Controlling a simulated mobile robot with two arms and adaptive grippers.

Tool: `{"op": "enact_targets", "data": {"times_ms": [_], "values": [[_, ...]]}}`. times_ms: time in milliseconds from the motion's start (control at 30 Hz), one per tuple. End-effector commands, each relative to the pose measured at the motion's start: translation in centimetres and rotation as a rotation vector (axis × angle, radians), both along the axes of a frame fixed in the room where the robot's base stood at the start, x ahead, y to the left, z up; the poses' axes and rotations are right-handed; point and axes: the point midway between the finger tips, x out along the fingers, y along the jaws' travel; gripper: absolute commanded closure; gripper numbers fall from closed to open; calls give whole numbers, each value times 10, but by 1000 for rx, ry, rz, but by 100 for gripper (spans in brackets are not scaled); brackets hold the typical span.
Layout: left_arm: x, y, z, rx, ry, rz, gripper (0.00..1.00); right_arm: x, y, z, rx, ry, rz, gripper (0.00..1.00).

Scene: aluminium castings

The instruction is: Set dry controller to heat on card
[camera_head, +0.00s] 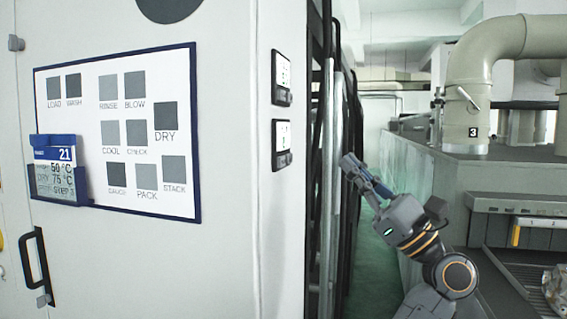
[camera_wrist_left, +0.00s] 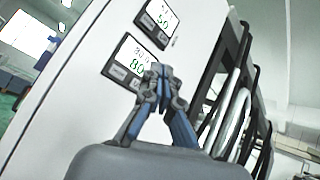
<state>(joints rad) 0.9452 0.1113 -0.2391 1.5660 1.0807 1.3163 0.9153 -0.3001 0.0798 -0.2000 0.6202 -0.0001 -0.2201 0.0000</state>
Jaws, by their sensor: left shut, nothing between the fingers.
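The card (camera_head: 55,182) sits in a blue holder on the white cabinet front at left. It is marked 21 and reads 50 °C on one line and DRY 75 °C below; its last line is hard to read. Two dark controllers are on the cabinet's narrow side: an upper one (camera_head: 282,78) and a lower one (camera_head: 281,145). In the left wrist view the upper display (camera_wrist_left: 158,20) seems to read 50, the lower (camera_wrist_left: 132,62) 80. My left gripper (camera_head: 352,164) is shut and empty, to the right of the lower controller; its fingertips (camera_wrist_left: 158,72) overlap that controller's lower right in the wrist view.
A white board (camera_head: 118,190) with grey labelled squares is on the cabinet front. A black handle (camera_head: 36,262) is below the card. Dark frames and pale pipes (camera_head: 337,150) stand right of the controllers. A green-floored aisle runs behind my left arm, beside grey machinery (camera_head: 500,185).

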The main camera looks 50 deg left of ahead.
Motion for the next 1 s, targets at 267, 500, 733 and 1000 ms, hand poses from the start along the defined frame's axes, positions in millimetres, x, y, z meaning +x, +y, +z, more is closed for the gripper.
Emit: {"op": "enact_targets", "data": {"times_ms": [267, 500, 733, 1000], "values": [[-1, 2, 0, 1, 4, 3, 100, 0, 0, 1, 0, 0, 0, 0], [-14, 24, 1, 2, 4, 6, 100, 0, 0, 10, 0, 0, 0, 0], [-31, 51, 2, 5, 5, 5, 100, 0, 0, 20, 0, 0, 0, 0], [-43, 72, -1, 2, 5, 3, 100, 0, 0, 10, 0, 0, 0, 0]]}}
